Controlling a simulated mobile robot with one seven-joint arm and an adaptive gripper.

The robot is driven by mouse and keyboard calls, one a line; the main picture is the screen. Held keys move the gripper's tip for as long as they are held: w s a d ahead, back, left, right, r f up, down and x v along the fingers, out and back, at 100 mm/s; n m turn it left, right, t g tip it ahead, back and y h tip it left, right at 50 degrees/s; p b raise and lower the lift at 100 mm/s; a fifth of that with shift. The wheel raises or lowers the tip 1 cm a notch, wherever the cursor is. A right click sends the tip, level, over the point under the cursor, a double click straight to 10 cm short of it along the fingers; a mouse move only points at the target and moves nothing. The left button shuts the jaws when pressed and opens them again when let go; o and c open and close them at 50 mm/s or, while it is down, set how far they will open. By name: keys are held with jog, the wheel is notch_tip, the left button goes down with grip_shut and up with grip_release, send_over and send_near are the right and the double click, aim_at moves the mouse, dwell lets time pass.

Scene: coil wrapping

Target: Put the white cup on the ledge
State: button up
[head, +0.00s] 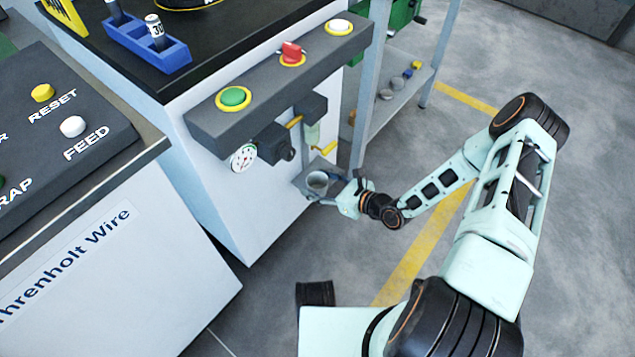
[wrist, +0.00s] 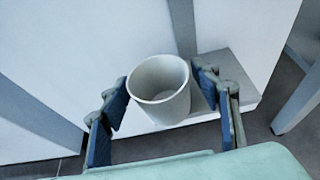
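The white cup (wrist: 160,92) stands mouth up and slightly tilted in the wrist view, between the blue-padded fingers of my gripper (wrist: 161,88). The fingers are spread about as wide as the cup, one tip close to each side of its rim; I cannot tell whether they press on it. The grey ledge (wrist: 238,72) shows behind and to the right of the cup.
Above the ledge are a gauge (head: 243,158) and a regulator (head: 312,130) fixed to the machine. A grey button bar (head: 262,90) juts out higher up. A grey shelf frame post (head: 371,90) stands close on the right. The floor to the right is open.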

jog(key=shift+r, duration=0.25)
jog(key=p+v, duration=0.3)
jog(key=v, duration=0.9)
jog(key=shift+p, duration=0.3)
